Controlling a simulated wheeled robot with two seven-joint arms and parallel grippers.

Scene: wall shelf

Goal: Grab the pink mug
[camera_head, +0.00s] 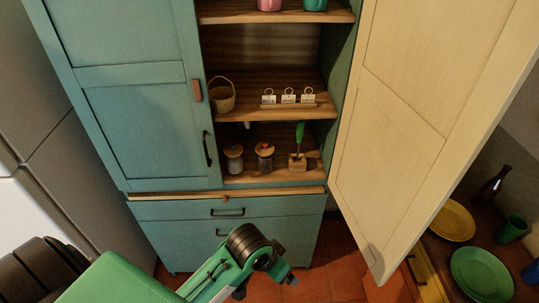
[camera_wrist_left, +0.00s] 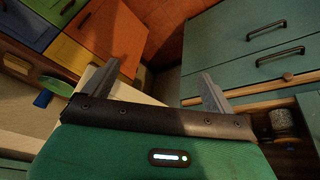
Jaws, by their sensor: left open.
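The pink mug (camera_head: 270,4) stands on the upper shelf of the open teal cabinet, at the top edge of the head view. Only its lower part shows; its rim is cut off. My left arm reaches in from the lower left of the head view, well below that shelf and in front of the lower drawers. In the left wrist view my left gripper (camera_wrist_left: 158,70) is open, with its two fingers wide apart and nothing between them. The mug is not in the wrist view. My right gripper is in neither view.
Lower shelves hold a basket (camera_head: 222,95), a hook rack (camera_head: 289,103) and jars (camera_head: 265,158). The cream door (camera_head: 430,110) stands open on the right. A counter with plates (camera_head: 482,274) is beyond it.

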